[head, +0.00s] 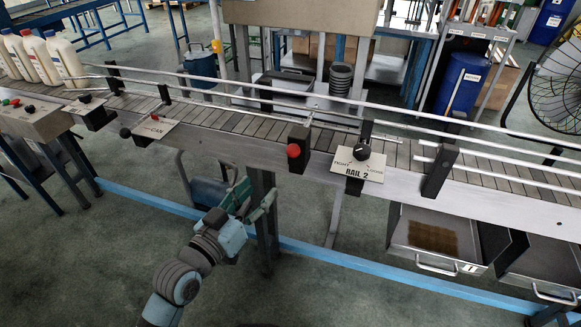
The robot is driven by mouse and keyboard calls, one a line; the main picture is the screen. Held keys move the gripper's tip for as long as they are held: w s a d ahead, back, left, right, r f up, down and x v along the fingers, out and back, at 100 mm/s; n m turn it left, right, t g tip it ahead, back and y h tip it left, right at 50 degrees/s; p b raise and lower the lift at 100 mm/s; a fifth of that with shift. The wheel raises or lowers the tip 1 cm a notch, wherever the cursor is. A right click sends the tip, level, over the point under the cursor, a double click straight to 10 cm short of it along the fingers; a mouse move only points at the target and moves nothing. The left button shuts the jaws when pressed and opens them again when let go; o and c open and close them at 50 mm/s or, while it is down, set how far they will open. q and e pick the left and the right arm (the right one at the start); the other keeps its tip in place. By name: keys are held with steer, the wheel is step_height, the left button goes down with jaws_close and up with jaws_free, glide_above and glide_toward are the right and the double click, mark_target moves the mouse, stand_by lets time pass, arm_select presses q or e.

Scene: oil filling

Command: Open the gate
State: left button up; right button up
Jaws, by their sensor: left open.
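The conveyor (235,122) runs across the view with a slatted belt and metal guide rails. A black block with a red knob (293,150) stands on its near edge. A thin rod (309,126) reaches over the belt behind this block; it may be the gate, but no label confirms this. My left gripper (256,194) is open and empty, in front of the conveyor, below and left of the red knob and apart from it. My right gripper is not in view.
A RAIL 2 plate with a black knob (362,151) is right of the red knob. A CAN plate (155,129) is to the left. Several white bottles (38,58) stand at the far left end. Open drawers (437,240) jut out below right. A blue bar (330,258) runs low.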

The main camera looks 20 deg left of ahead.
mark_target(289, 155)
arm_select(q)
steer(key=x, duration=0.4)
steer(key=b+x, duration=0.1)
steer(key=x, duration=0.4)
steer(key=r+x, duration=0.1)
steer(key=x, duration=0.4)
steer(key=shift+w, duration=0.1)
jaws_close()
